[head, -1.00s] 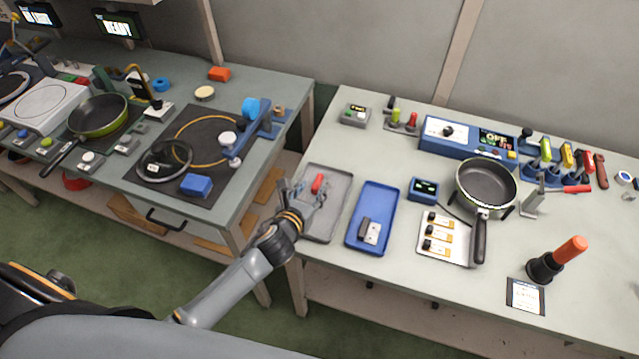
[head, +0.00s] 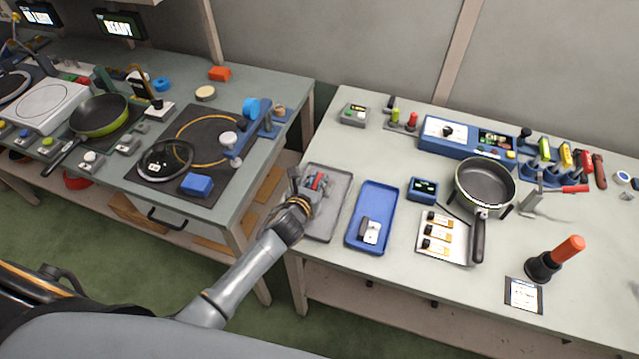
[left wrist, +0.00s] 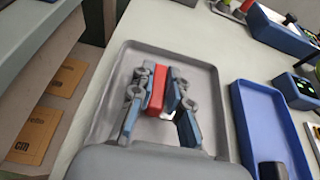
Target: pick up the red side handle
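The red side handle (head: 317,182) lies in the grey tray (head: 342,212), near its left side. In the left wrist view the handle (left wrist: 156,90) stands between the blue finger pads of my left gripper (left wrist: 160,84). The pads are close in on both sides of it, and the gripper looks shut on it. A small white part (left wrist: 167,115) shows beside the handle's near end. In the head view my left gripper (head: 316,184) reaches down into the tray from the lower left. My right gripper is not in view.
A blue tray (head: 377,190) with a grey-and-white part (head: 370,230) stands right of the grey tray. A small blue display box (head: 423,189) and a pan (head: 484,184) are further right. A gap separates this table from the left table (head: 240,180).

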